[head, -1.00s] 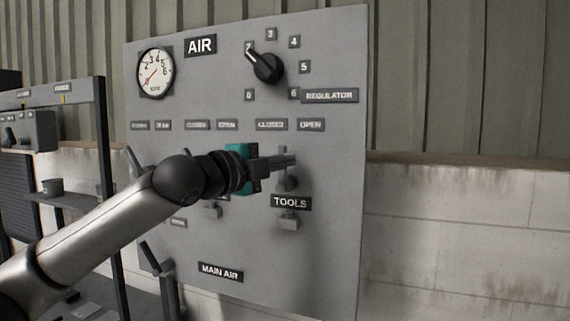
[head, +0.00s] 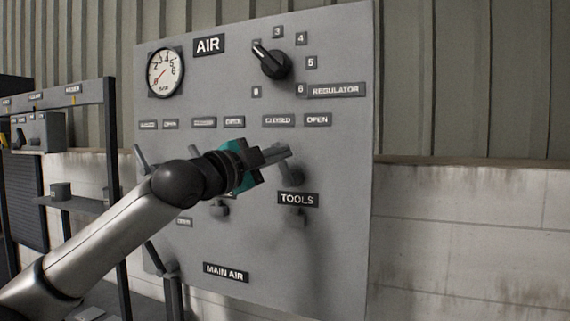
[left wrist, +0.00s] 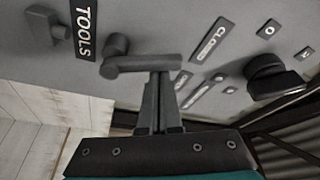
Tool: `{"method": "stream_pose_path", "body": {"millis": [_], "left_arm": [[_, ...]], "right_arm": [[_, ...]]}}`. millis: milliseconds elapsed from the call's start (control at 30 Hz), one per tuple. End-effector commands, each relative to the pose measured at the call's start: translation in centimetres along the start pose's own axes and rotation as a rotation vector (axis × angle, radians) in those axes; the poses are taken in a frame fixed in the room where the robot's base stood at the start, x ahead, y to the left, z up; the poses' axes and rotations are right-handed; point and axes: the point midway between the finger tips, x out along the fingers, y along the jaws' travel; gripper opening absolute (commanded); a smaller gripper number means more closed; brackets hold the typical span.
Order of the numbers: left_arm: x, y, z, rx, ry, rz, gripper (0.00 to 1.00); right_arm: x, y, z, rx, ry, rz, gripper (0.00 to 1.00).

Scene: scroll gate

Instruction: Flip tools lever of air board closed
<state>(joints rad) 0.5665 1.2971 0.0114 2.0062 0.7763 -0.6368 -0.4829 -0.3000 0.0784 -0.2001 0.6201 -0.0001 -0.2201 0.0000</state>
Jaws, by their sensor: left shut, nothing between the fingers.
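The grey air board (head: 345,220) fills the middle of the head view. The tools lever (head: 292,176) is a grey knob with a bar handle above the TOOLS label (head: 297,199); my fingers partly cover it. In the left wrist view the lever (left wrist: 145,63) shows its round pivot and its bar, which points up the board toward the CLOSED and OPEN labels. My left gripper (head: 284,153) is shut and empty. In the left wrist view its fingertips (left wrist: 159,76) are right at the bar's side; I cannot tell whether they touch. My right gripper is out of view.
Above the lever are the CLOSED label (head: 278,121) and the OPEN label (head: 317,120). The regulator knob (head: 270,62) and the gauge (head: 165,72) are higher up. A shelf frame (head: 112,180) stands left. A wall (head: 460,220) lies behind, right.

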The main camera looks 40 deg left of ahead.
Motion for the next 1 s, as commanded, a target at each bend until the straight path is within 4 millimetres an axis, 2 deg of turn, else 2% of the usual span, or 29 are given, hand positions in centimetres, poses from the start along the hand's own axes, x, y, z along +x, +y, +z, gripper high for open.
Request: {"method": "stream_pose_path", "body": {"millis": [100,333,1000], "left_arm": [[-0.1,0.1,0.5,-0.064,0.000,-0.024,0.00],[-0.3,-0.1,0.8,-0.140,0.000,-0.049,0.00],[-0.2,-0.3,0.8,-0.162,0.000,-0.057,0.00]], "right_arm": [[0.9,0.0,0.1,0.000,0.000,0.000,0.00],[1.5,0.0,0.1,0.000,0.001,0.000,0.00],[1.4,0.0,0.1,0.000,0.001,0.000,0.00]]}}
